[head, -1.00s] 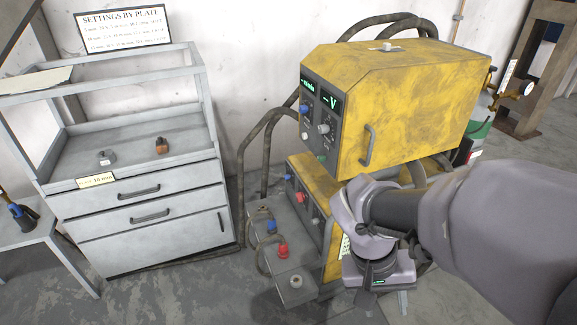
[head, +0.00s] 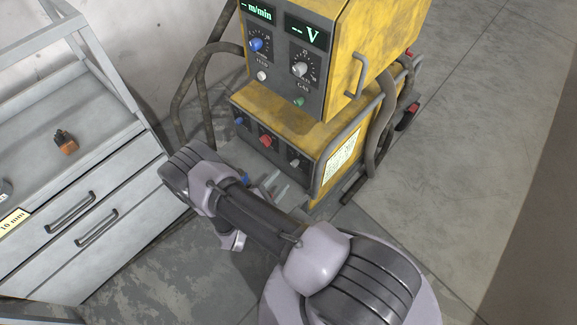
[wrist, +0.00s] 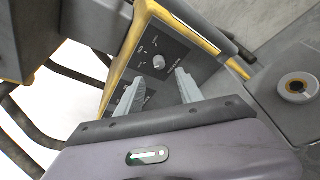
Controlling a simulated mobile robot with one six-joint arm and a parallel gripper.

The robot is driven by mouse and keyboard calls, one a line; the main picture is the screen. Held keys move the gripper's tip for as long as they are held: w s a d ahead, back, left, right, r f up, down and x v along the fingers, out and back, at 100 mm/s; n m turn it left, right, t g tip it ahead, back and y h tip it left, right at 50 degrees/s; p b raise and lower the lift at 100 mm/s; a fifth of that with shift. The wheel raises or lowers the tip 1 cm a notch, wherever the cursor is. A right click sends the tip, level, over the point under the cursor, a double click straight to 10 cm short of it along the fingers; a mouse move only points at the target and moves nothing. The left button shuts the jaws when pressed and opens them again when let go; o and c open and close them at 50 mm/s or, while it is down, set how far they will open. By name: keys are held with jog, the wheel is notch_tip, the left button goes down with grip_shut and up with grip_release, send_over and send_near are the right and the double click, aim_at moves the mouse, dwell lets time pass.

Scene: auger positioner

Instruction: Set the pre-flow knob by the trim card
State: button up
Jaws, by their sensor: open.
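A pale grey knob (head: 295,162) sits on the dark front panel of the yellow machine's lower unit (head: 300,128). A similar pale knob (wrist: 158,62) shows on a yellow-edged panel in the wrist view, just beyond and between my fingertips; its lettering is too small to read. A pale printed card (head: 342,158) is on the lower unit's right side, its text unreadable. My gripper (wrist: 154,88) is open and empty, pointing at the panel and apart from the knob. In the head view its fingers (head: 272,186) are partly hidden behind my arm.
The upper unit (head: 380,35) overhangs, with a blue knob (head: 256,44), grey knob (head: 300,69) and green knob (head: 299,101). A red connector (head: 266,142) is beside the lower knob. A grey drawer cabinet (head: 60,180) stands left. Floor at right is clear.

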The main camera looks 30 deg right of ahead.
aim_at(293, 165)
jog(key=b+x, duration=0.2)
jog(key=x, duration=0.7)
jog(key=shift+w+d, duration=0.2)
grip_shut()
